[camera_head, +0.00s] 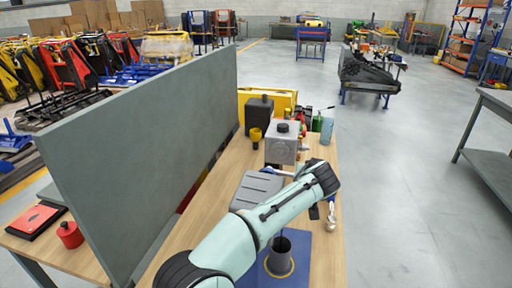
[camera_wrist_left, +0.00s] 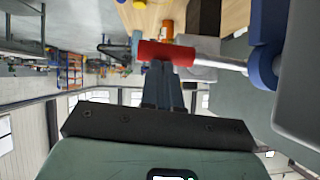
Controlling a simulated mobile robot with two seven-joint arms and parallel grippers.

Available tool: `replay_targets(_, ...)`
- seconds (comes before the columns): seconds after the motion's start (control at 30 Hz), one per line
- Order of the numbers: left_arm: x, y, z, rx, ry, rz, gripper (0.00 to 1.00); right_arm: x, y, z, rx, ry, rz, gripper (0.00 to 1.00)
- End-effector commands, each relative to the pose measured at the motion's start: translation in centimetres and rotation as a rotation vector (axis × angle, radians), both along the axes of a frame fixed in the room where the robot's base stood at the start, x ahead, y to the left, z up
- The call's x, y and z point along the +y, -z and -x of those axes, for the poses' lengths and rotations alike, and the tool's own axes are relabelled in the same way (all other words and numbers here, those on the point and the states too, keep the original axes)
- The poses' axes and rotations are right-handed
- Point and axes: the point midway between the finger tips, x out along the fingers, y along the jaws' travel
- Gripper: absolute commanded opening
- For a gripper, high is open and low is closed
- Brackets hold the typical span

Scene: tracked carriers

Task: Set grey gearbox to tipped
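The grey gearbox (camera_head: 258,190) is a flat ribbed body on the bench, behind my left arm in the head view. A blue collar (camera_head: 271,171) shows at its far side. In the left wrist view a grey body (camera_wrist_left: 302,95) fills the right edge, with a blue collar (camera_wrist_left: 268,42), a silver shaft (camera_wrist_left: 220,62) and a red grip (camera_wrist_left: 166,53). My left gripper (camera_wrist_left: 160,66) has its fingers close together, with the tips at the red grip; whether they touch it is unclear. My right gripper is not in view.
A tall grey panel (camera_head: 140,150) stands along the bench's left. Beyond the gearbox are a metal box with black cap (camera_head: 283,145), a black canister (camera_head: 259,113) and a yellow funnel (camera_head: 256,134). A dark cup (camera_head: 280,258) stands on a blue mat in front.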

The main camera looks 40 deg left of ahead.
Motion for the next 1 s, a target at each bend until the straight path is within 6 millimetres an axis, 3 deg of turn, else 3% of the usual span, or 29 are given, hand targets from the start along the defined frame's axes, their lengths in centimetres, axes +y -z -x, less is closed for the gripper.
replay_targets(0.03, 0.0, 1.1, -0.1, 0.023, -0.002, -0.042, 0.0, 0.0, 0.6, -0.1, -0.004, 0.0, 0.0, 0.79)
replay_targets(0.4, 0.1, 4.0, -0.1, 0.129, -0.005, -0.264, 0.0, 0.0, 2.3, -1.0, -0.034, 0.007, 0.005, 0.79)
replay_targets(1.0, 0.4, 4.9, 0.1, 0.172, -0.008, -0.349, 0.0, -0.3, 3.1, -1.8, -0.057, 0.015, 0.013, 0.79)
